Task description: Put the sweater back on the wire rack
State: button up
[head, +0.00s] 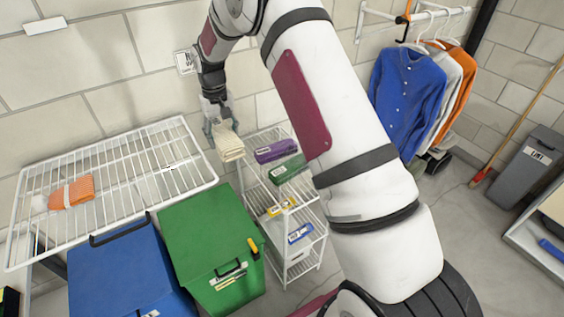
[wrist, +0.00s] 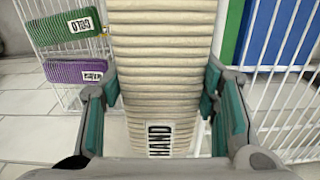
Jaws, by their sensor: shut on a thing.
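A cream ribbed folded sweater (head: 229,145) hangs from my gripper (head: 217,120). In the wrist view the sweater (wrist: 162,60) runs between the two green-padded fingers of my gripper (wrist: 163,105), which is shut on it. A white tag on it reads "HAND". The white wire rack (head: 150,165) is at the left in the head view, and the sweater is just beyond its right end. In the wrist view white wires (wrist: 285,110) show to the right of the sweater. An orange folded knit (head: 72,192) with a pale band lies on the left part of the rack.
A small white wire shelf unit (head: 322,225) holds purple (head: 275,151) and green (head: 287,168) packs. Blue (head: 125,275) and green (head: 210,240) lidded bins stand before the rack. Shirts (head: 408,95) hang at the right. The rack's middle and right are bare.

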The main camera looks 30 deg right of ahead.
jog(key=shift+w+a+f+b, duration=0.1)
jog(key=shift+w+f+b, duration=0.4)
jog(key=shift+b, duration=0.4)
jog(key=shift+w+a+f+b, duration=0.1)
jog(key=shift+w+f+b, duration=0.15)
jog(key=shift+w+b, duration=0.5)
jog(key=f+b, duration=0.1)
jog(key=b, duration=0.1)
jog(key=f+b, duration=0.1)
jog(key=b, duration=0.1)
jog(key=shift+w+b, duration=0.3)
jog(key=shift+b, duration=0.1)
jog(key=s+d+f+m+b, duration=0.1)
jog(key=s+d+f+m, duration=0.45)
jog(key=s, duration=0.25)
jog(key=s+d+f+m+b, duration=0.2)
jog(key=s+d+f+m, duration=0.3)
jog(key=s, duration=0.4)
jog(key=s+d+f+m+b, duration=0.1)
jog(key=s+d+f+m, duration=0.3)
jog(key=s+f+m, duration=0.35)
jog(key=w+d+b, duration=0.1)
jog(key=b, duration=0.4)
jog(key=w+d+b, duration=0.1)
jog(key=d+b, duration=0.1)
jog(key=b, duration=0.4)
jog(key=shift+w+d+b, duration=0.3)
jog(key=shift+w, duration=0.1)
jog(key=shift+d+b, duration=0.1)
jog(key=shift+b, duration=0.3)
